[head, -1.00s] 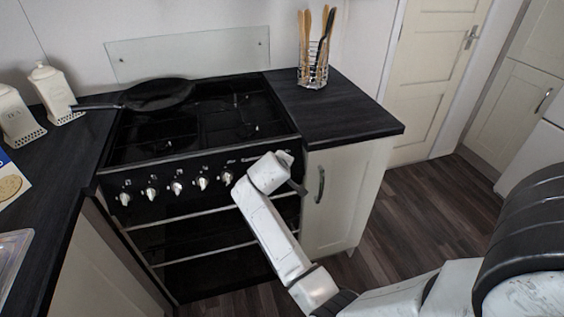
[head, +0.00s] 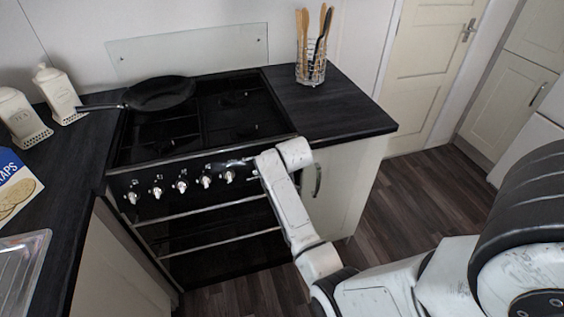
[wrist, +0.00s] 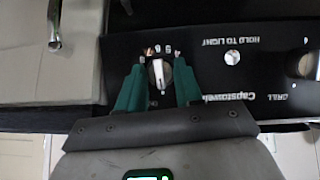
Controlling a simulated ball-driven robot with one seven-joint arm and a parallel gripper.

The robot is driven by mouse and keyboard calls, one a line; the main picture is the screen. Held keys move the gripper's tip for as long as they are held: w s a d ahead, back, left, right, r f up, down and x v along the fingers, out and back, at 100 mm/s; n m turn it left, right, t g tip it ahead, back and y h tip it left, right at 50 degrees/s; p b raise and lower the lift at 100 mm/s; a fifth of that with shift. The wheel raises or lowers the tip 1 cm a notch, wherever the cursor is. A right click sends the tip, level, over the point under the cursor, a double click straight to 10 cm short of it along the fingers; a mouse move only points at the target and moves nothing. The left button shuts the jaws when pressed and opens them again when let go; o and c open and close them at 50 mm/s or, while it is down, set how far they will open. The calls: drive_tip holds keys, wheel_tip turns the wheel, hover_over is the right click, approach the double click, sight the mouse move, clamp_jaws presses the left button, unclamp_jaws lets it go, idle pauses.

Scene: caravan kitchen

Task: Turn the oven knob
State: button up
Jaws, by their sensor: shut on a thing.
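The oven knob (wrist: 158,72) is a silver dial with a raised grip on the black control panel, with white numbers beside it. In the wrist view it sits between the two green fingers of my gripper (wrist: 159,88), which are shut on it. The knob's grip bar lies roughly along the fingers. In the head view my gripper is at the right end of the stove front (head: 200,178), where my wrist hides the fingertips and the held knob.
Several other knobs (head: 181,186) line the panel to the left. A frying pan (head: 160,93) rests on the hob. A cabinet handle (wrist: 54,24) is close to my gripper. A utensil holder (head: 311,68) stands on the right counter. Open floor (head: 425,195) lies at right.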

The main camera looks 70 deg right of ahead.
drive_tip(key=shift+s+f+m, duration=0.1)
drive_tip(key=shift+f+m, duration=0.05)
drive_tip(key=shift+m, duration=0.25)
idle(0.3)
drive_tip(key=o, duration=1)
drive_tip(key=shift+t, duration=0.3)
drive_tip(key=v, duration=1.1)
drive_tip(key=shift+d, duration=0.15)
